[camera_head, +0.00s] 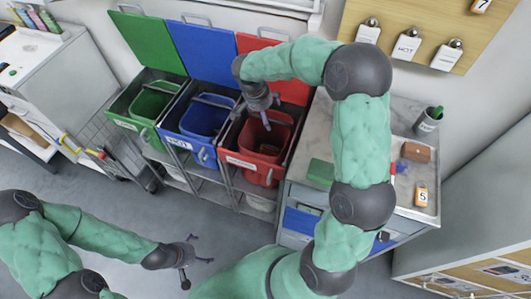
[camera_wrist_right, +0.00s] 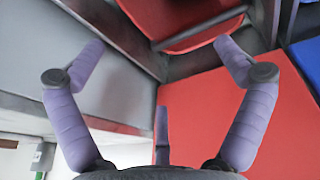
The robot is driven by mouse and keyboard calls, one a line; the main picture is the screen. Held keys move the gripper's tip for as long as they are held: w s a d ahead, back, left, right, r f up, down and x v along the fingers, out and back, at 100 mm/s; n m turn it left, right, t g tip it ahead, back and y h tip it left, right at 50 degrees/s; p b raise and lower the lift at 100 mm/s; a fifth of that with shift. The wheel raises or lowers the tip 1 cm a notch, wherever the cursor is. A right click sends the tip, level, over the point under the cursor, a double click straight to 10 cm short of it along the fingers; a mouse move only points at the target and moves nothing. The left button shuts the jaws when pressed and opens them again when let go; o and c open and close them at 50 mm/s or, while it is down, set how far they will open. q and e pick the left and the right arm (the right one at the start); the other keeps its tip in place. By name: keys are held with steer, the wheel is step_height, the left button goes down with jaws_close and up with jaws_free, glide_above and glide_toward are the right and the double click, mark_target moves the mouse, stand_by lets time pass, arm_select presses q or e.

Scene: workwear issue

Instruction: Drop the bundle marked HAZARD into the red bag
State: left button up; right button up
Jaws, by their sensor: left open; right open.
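The red bag (camera_head: 262,172) hangs in the rack at the right of three coloured bags, with its red lid raised behind it. Its front label is too small to read. My right gripper (camera_head: 267,113) is open and empty above the bag's mouth. In the right wrist view its spread fingers (camera_wrist_right: 160,62) hold nothing, with part of the red bag (camera_wrist_right: 200,38) beyond and the red lid (camera_wrist_right: 235,120) below right. A small brownish patch (camera_head: 270,149) shows inside the bag; I cannot tell what it is. No bundle marked HAZARD is readable. My left gripper (camera_head: 199,260) is open and empty over the floor.
A blue bag (camera_head: 197,150) and a green bag (camera_head: 137,128) hang left of the red one. A counter (camera_head: 320,135) at the right holds a green block (camera_head: 320,172), a brown box (camera_head: 416,151) and a pen cup (camera_head: 427,122). A wire cart (camera_head: 118,140) stands at the left.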

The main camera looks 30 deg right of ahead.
steer(key=v, duration=0.5)
stand_by(0.5)
